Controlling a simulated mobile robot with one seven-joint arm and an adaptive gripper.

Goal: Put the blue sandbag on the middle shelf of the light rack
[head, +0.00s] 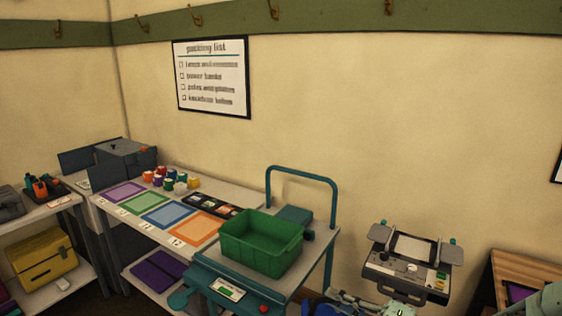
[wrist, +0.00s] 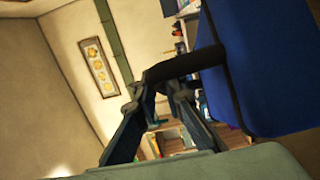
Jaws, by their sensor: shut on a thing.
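In the wrist view, my gripper (wrist: 158,97) is shut on the black strap (wrist: 190,65) of the blue sandbag (wrist: 268,70). The sandbag fills the right side of that view, beside the fingers, and its far part is cut off by the frame edge.
In the head view, a green crate (head: 249,261) sits on a cart with a teal handle (head: 302,174). A table with coloured mats (head: 168,215) stands left of it. A grey console (head: 407,274) is at lower right, near a wooden unit (head: 505,268).

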